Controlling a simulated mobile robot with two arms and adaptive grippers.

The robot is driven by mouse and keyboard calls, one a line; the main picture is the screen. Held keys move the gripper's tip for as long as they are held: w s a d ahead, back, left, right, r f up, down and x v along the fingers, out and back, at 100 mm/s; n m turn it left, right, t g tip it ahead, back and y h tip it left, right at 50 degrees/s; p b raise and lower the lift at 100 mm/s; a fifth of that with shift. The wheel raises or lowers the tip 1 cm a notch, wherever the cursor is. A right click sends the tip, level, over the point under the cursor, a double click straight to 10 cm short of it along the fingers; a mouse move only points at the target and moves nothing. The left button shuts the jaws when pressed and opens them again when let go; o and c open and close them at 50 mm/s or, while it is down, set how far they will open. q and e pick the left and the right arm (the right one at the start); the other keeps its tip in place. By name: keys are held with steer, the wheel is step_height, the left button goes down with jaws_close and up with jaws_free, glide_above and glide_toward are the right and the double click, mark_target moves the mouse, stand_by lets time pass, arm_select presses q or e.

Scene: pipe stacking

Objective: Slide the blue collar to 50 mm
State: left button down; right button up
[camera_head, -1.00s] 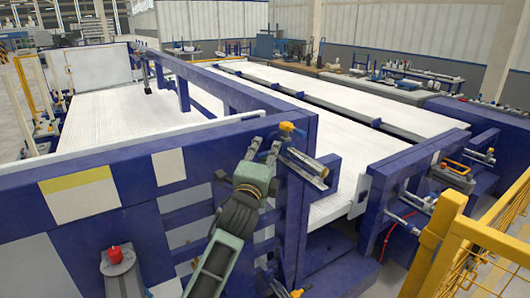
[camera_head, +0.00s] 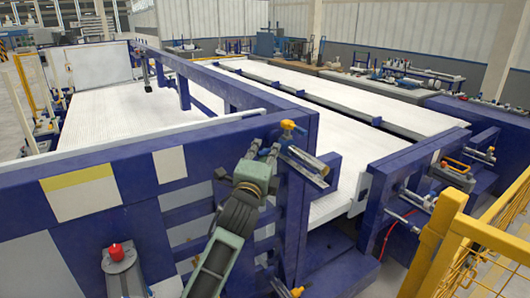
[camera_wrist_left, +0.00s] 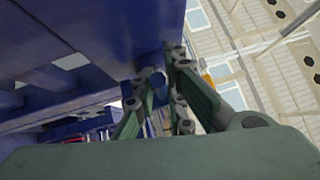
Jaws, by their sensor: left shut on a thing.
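My left gripper (camera_head: 264,149) reaches up to the dark blue frame, beside a metal rod (camera_head: 308,160) at its upper corner. In the left wrist view, the fingers of my left gripper (camera_wrist_left: 160,76) are closed around a small blue cylindrical piece (camera_wrist_left: 158,84), which looks like the blue collar. The fingers hide part of it. I cannot make out the collar or any 50 mm mark in the head view. My right gripper is not in view.
A yellow-handled fitting (camera_head: 290,126) sits just right of my left gripper. The blue frame (camera_head: 228,136) stands close around it. A red button (camera_head: 116,250) is at lower left, and a yellow railing (camera_head: 450,232) at right.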

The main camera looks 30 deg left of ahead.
arm_select(q)
steer(key=shift+s+d, duration=0.15)
steer(key=shift+d, duration=0.2)
steer(key=shift+s+d+f, duration=0.1)
steer(key=shift+d, duration=0.05)
steer(key=c, duration=1.9)
jaws_free()
steer(key=shift+o, duration=0.5)
steer(key=shift+d, duration=0.1)
steer(key=v, duration=1.1)
steer(key=shift+s, duration=0.3)
steer(key=shift+d+f, duration=0.15)
